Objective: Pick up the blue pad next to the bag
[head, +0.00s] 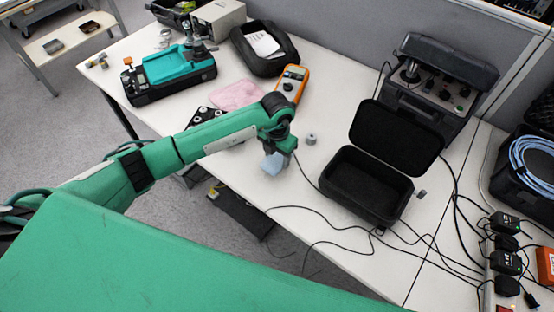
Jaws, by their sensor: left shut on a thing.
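A small light-blue pad (273,163) is at the tip of my left gripper (277,154), near the front edge of the white table. My left gripper is shut on the pad, with its fingers partly hidden by the wrist above. I cannot tell whether the pad touches the table. A pink, see-through bag (238,95) lies on the table behind my left forearm. My right gripper is not in view.
An open black case (369,184) stands right of my left gripper, with a small grey cylinder (311,139) between them. An orange meter (292,84) lies behind. Black cables (330,217) cross the table front. A teal device (172,73) stands back left.

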